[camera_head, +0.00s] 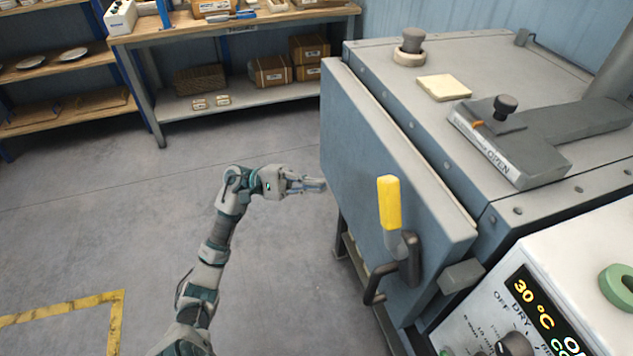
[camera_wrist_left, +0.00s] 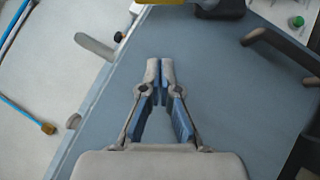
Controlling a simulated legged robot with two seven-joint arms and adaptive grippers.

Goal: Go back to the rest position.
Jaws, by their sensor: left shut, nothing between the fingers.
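My left gripper (camera_head: 314,186) is shut and empty. In the head view it is stretched out over the floor, at the left side of the dryer's blue-grey door (camera_head: 365,150). In the left wrist view the gripper (camera_wrist_left: 160,70) shows its fingertips together, in front of the door's flat face (camera_wrist_left: 235,110). The yellow door handle (camera_head: 390,203) stands upright at the door's near end, apart from the gripper. A yellow piece (camera_wrist_left: 190,2) shows at the top edge of the left wrist view. My right gripper is not in view.
The dryer's top (camera_head: 480,80) carries a pale square plate (camera_head: 444,87) and a grey lever marked OPEN (camera_head: 525,150). A control panel (camera_head: 545,310) is at lower right. A workbench (camera_head: 240,25) with boxes stands at the back. The grey floor (camera_head: 120,220) at left is clear.

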